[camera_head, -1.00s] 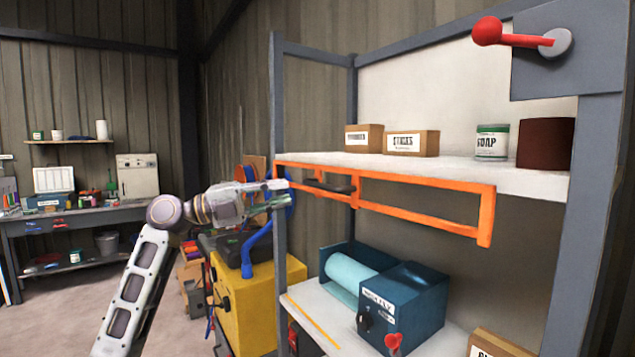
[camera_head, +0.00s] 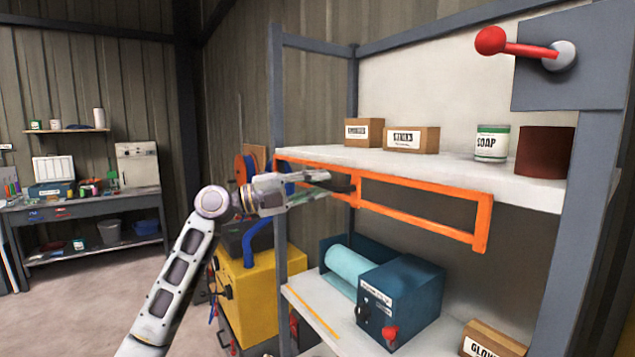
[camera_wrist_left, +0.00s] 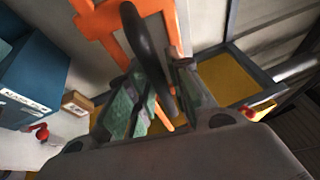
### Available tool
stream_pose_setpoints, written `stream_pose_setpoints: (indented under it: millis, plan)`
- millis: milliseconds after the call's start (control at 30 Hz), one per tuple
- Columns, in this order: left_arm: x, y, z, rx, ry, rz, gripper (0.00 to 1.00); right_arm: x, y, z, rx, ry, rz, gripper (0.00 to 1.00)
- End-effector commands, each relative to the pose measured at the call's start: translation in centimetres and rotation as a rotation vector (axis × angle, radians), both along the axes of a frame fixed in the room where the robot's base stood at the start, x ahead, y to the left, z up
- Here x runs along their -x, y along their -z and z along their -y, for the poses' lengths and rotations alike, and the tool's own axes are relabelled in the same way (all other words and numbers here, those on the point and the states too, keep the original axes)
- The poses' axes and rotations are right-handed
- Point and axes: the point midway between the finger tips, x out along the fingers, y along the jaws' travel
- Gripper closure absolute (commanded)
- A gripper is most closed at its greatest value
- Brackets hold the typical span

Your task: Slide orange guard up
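The orange guard (camera_head: 420,222) is an open rectangular frame hanging just below the upper shelf's front edge. It also fills the top of the left wrist view (camera_wrist_left: 105,25). A black handle (camera_head: 343,184) sits on its left part. My left gripper (camera_head: 318,184) is at this handle, coming from the left. In the left wrist view the gripper (camera_wrist_left: 158,85) is open, and the dark handle (camera_wrist_left: 146,42) reaches between its two fingers. I cannot tell whether either finger touches it. My right gripper is in neither view.
The upper shelf (camera_head: 455,172) carries boxes, a soap tin and a brown cylinder. A blue machine (camera_head: 400,300) stands on the lower shelf. A grey rack post (camera_head: 275,100) is close by my left arm. A red lever (camera_head: 522,41) is at the upper right.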

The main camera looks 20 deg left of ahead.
Motion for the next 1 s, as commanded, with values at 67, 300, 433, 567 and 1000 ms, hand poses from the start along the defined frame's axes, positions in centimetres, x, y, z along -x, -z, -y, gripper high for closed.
stream_pose_setpoints:
  millis: [67, 300, 433, 567, 1000]
  plan:
    - [0.0, 0.0, 0.0, 0.0, 0.0, 0.0, 0.79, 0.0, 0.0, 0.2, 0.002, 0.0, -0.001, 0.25]
    - [0.0, 0.0, 0.0, 0.0, 0.0, 0.001, 0.88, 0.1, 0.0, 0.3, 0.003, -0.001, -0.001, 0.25]
    - [0.0, 0.0, 0.0, -0.001, 0.0, 0.0, 1.0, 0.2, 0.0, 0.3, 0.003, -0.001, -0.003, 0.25]
    - [0.0, 0.1, 0.0, -0.001, 0.0, 0.0, 1.0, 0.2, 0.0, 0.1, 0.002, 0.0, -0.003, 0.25]
    - [0.0, -1.7, 0.0, -0.001, 0.001, 0.003, 1.0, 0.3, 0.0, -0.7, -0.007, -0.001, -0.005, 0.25]
